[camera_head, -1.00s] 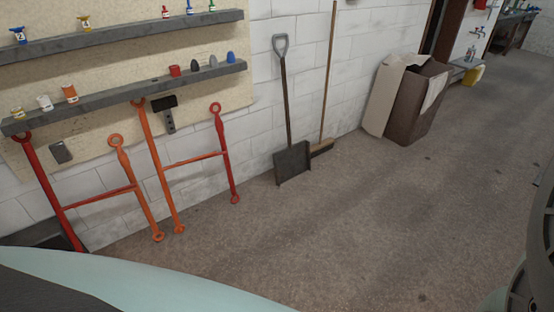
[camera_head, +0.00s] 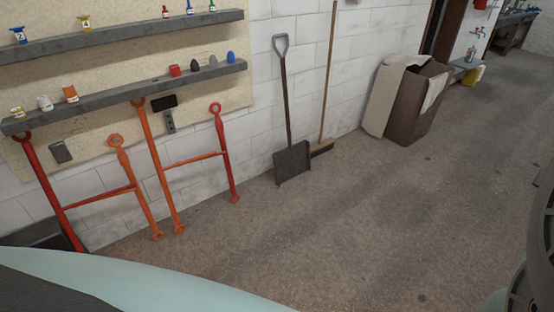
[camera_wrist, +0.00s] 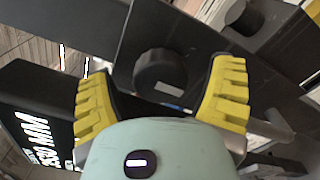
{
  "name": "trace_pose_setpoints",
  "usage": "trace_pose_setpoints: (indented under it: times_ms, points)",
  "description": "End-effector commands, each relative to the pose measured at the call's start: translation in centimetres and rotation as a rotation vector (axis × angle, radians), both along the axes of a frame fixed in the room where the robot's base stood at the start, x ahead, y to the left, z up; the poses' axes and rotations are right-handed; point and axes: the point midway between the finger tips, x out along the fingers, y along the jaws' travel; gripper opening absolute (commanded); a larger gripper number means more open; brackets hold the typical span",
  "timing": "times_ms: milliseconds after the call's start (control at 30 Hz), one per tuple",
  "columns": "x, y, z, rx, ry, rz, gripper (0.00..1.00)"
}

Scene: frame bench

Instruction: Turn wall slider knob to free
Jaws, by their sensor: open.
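In the wrist view my gripper (camera_wrist: 162,68) is open, with one yellow ridged finger on each side. A dark round knob (camera_wrist: 160,74) on a dark plate shows between the two fingers, with a gap to each fingertip. I take it for the slider knob, but I cannot tell how far it lies beyond the tips or which way it is set. A small pale label lies on or just below it. A second black knob (camera_wrist: 243,17) is at the upper right. The head view shows neither my gripper nor a knob that I can make out.
A black block with white lettering (camera_wrist: 40,130) is left of my gripper. In the head view, shelves (camera_head: 130,100) hold small jars, and red and orange frames (camera_head: 128,190) lean below. A shovel (camera_head: 292,160), broom (camera_head: 325,90) and box (camera_head: 415,105) line the wall. The floor is clear.

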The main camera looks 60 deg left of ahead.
Motion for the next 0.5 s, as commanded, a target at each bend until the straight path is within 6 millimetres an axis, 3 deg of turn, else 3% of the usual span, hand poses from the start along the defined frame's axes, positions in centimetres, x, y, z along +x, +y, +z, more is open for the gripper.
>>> trace_pose_setpoints:
  times_ms: [400,500]
  points:
    - [-0.1,7.3,-0.2,0.009,-0.003,0.006,0.81]
    - [-0.2,7.9,-0.3,0.008,0.000,0.004,0.81]
